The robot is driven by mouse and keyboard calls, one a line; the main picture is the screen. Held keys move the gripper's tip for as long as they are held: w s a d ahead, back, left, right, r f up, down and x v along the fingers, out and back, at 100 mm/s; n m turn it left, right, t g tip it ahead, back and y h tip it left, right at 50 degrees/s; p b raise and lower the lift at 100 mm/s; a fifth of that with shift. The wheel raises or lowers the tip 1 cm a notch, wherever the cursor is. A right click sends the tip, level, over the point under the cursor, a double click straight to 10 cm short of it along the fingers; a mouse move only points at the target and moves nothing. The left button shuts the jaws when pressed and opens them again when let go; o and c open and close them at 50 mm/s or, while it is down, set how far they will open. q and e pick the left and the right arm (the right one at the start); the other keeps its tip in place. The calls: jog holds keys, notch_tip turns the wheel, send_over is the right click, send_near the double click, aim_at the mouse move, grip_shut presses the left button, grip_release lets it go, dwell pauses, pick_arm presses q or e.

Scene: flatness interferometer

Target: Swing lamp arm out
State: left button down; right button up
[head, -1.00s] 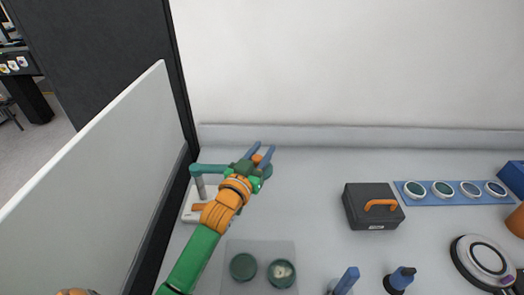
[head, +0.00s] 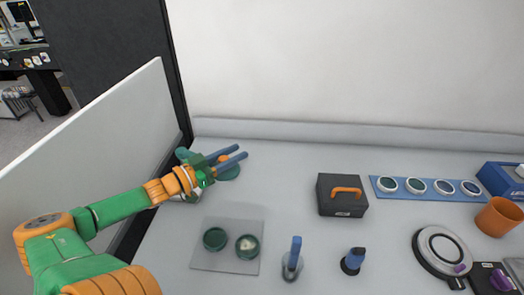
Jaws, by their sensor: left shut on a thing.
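The lamp has a teal arm (head: 181,154) at the back left of the table, beside the partition. Its round teal head (head: 230,173) shows just below my fingers, and a small orange knob (head: 223,159) sits between them. My left gripper (head: 242,151) points right, its two blue fingers reaching past the knob and shut on it. My gripper and wrist hide most of the lamp arm, its post and its base. My right gripper is out of view.
A grey plate (head: 205,262) with two round green pieces lies in front of the lamp. A dark case (head: 328,205) with an orange handle stands right of centre. Blue-handled tools (head: 296,250) stand nearer. A low light partition (head: 90,150) bounds the left. Table between lamp and case is clear.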

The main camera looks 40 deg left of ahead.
pick_arm(q)
jog(key=s+h, duration=0.1)
jog(key=s+m, duration=0.1)
jog(key=s+h, duration=0.1)
jog(key=shift+d+m+g+h+p, duration=0.3)
jog(key=shift+m+g, duration=0.1)
jog(key=s+m+g+h+b, duration=0.1)
jog(key=s+m+g+h, duration=0.2)
jog(key=s+m+h, duration=0.1)
jog(key=shift+s+f+h+b, duration=0.2)
jog(key=shift+s+h+b, duration=0.2)
jog(key=shift+s+h, duration=0.5)
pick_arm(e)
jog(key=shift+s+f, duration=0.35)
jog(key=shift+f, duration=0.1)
pick_arm(q)
jog(key=shift+s+g, duration=0.15)
jog(key=shift+g, duration=0.15)
jog(key=c, duration=0.6)
grip_release()
jog(key=shift+o, duration=0.2)
jog(key=shift+r, duration=0.1)
